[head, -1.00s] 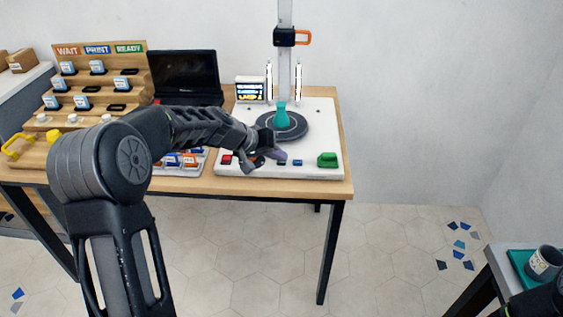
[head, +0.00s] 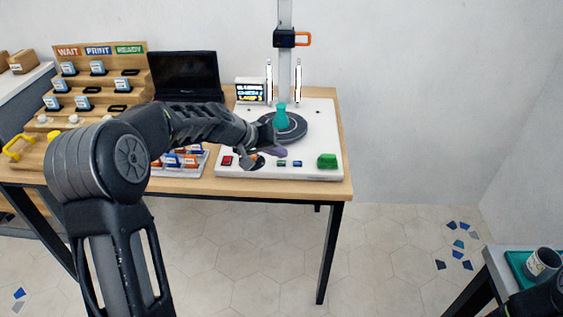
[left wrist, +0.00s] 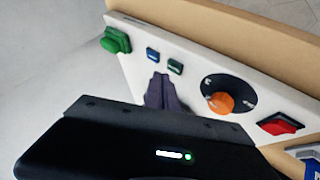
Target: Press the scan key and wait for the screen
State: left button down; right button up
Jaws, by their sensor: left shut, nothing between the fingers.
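The white scanner base (head: 322,125) stands on the wooden table, with a teal vase (head: 281,116) on its dark turntable. Its front holds a large green key (head: 327,160), a small blue key (head: 297,163), a small dark green key (left wrist: 175,66), an orange knob (left wrist: 220,103) and a red key (head: 227,160). I cannot read which is the scan key. A small lit screen (head: 250,91) stands at the back left; its text is too small to read. My left gripper (head: 279,152) is shut and empty above the front keys; its purple-grey fingers (left wrist: 161,82) point toward the small keys, contact unclear.
A black laptop (head: 185,75) and a stepped wooden rack (head: 140,83) marked WAIT, PRINT and READY stand to the left. A column with an orange-handled head (head: 285,38) rises behind the turntable. A mug (head: 543,262) stands on a side table at lower right.

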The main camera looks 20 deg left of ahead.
aim_at(278, 164)
pick_arm(q)
jog(key=shift+r+p, duration=1.7)
jog(key=shift+r, duration=0.85)
jog(key=shift+f, duration=0.1)
